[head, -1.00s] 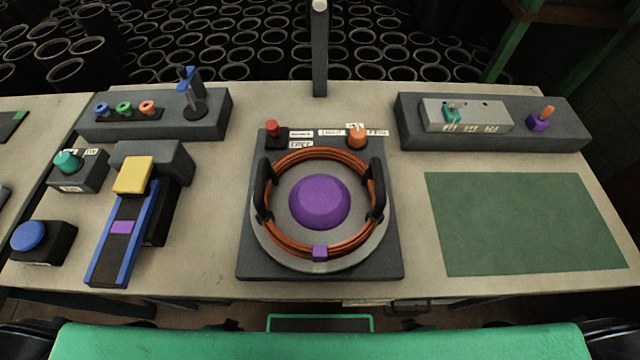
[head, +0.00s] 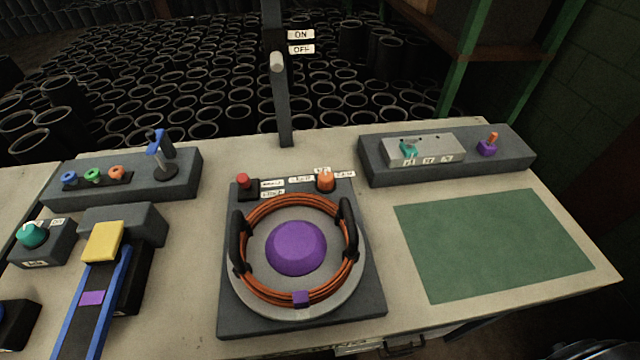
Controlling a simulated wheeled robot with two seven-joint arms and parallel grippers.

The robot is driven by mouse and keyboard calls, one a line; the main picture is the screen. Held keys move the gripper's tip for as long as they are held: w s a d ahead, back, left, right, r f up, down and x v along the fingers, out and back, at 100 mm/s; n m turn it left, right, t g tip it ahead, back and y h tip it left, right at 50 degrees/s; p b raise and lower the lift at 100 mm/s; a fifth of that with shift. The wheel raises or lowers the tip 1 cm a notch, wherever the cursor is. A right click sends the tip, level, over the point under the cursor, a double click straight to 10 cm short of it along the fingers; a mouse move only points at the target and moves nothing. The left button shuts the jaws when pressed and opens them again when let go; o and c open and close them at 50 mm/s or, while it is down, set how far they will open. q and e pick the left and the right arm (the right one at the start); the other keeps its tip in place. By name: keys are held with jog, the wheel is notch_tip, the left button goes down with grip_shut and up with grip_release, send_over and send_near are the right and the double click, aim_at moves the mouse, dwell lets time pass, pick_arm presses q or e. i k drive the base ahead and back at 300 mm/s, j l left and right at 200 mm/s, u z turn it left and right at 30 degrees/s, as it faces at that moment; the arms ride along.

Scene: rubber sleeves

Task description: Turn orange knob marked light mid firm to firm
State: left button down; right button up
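The orange knob (head: 325,181) sits at the back right of the dark grey device (head: 375,300) in the middle of the table. Small white labels lie around it; a label (head: 300,181) on its left appears to read light, and the others are too small to read surely. Which label the knob points to cannot be told. Neither of my grippers is clearly in view. A dark, shiny part at the bottom right edge may be part of my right arm.
A red button (head: 243,182) stands left of the knob. Orange coils with black handles ring a purple dome (head: 296,247) in front of it. A grey post (head: 284,100) rises behind. The green mat (head: 490,243) at right is bare.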

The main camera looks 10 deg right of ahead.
aim_at(325, 179)
jog(key=k+l+z, duration=0.15)
jog(key=l, duration=0.3)
jog(key=k+l+z, duration=0.15)
jog(key=l, duration=0.3)
jog(key=k+l+z, duration=0.2)
jog(key=l, duration=0.3)
jog(key=l+z, duration=0.15)
jog(key=l, duration=0.3)
